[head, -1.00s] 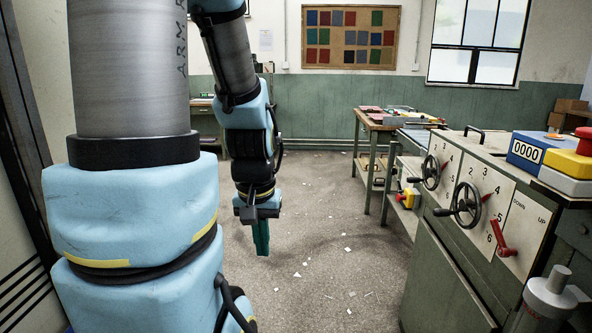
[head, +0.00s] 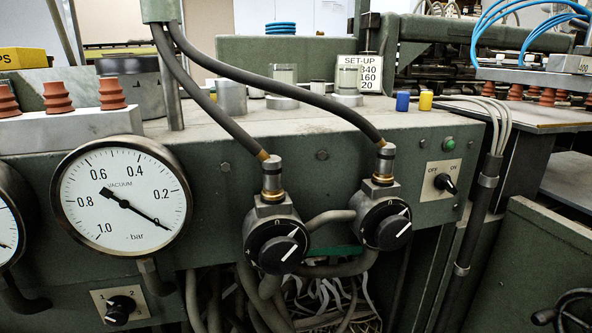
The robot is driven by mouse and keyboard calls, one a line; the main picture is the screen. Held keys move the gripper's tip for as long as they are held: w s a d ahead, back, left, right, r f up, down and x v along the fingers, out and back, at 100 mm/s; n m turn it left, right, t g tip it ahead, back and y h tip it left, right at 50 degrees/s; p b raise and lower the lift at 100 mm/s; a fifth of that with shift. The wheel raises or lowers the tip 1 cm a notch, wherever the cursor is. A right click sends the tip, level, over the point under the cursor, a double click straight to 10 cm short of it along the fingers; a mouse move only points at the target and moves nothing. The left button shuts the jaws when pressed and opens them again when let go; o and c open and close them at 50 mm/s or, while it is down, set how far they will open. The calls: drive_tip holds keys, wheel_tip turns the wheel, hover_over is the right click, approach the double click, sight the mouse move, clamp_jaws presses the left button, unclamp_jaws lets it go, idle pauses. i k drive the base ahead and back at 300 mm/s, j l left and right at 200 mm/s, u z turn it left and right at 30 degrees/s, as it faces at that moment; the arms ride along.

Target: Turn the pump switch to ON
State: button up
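A small black rotary switch (head: 445,183) sits on a pale plate (head: 441,179) on the right part of the green machine front. The plate has small lettering that reads OFF at the left and ON at the right. The knob's handle appears to slant down to the right; which label it is set to I cannot tell. A green lamp (head: 449,143) is just above the plate. My gripper does not show in the current head view.
A vacuum gauge (head: 122,197) is at left, its needle slanting down right. Two black valve knobs (head: 277,247) (head: 387,224) with hoses are mid-front. Another black switch (head: 119,310), marked 1 and 2, is at lower left. Grey cables (head: 489,150) hang right of the ON/OFF plate.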

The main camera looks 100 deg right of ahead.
sight(443, 181)
drive_tip(key=z, duration=2)
drive_tip(key=k+j+z, duration=0.15)
drive_tip(key=z, duration=0.2)
drive_tip(key=k+j+z, duration=0.1)
drive_tip(key=k+z, duration=0.25)
drive_tip(key=i, duration=0.1)
